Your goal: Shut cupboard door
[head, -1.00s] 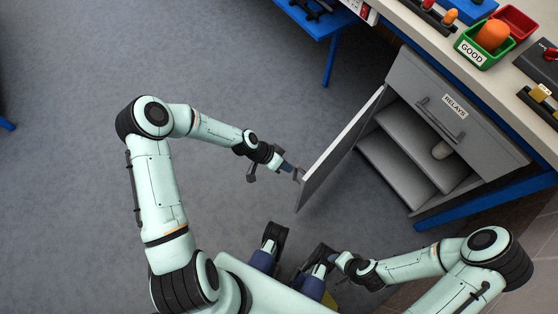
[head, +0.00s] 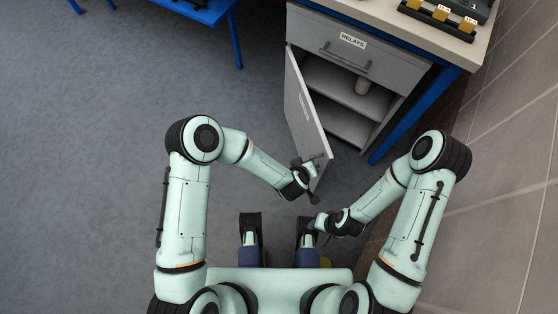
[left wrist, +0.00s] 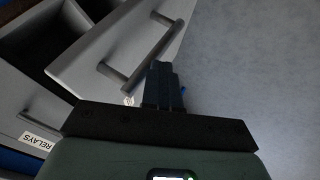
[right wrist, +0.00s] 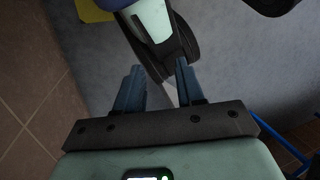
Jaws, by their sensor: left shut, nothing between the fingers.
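The grey cupboard door (head: 301,98) stands partly open in the head view, swung out from the left side of the cupboard (head: 390,62). Its outer face carries a bar handle (left wrist: 140,52), large in the left wrist view. My left gripper (head: 312,176) is at the outer face near the door's free edge. In the left wrist view its fingers (left wrist: 162,82) are shut and empty beside the handle; whether they touch the door I cannot tell. My right gripper (head: 316,222) is low in front of my base. Its fingers (right wrist: 158,85) are apart and empty.
A drawer labelled RELAYS (head: 345,45) sits above the opening. The worktop (head: 440,40) holds a rack of small parts. A tiled wall (head: 510,150) is on the right; open floor (head: 90,150) lies left.

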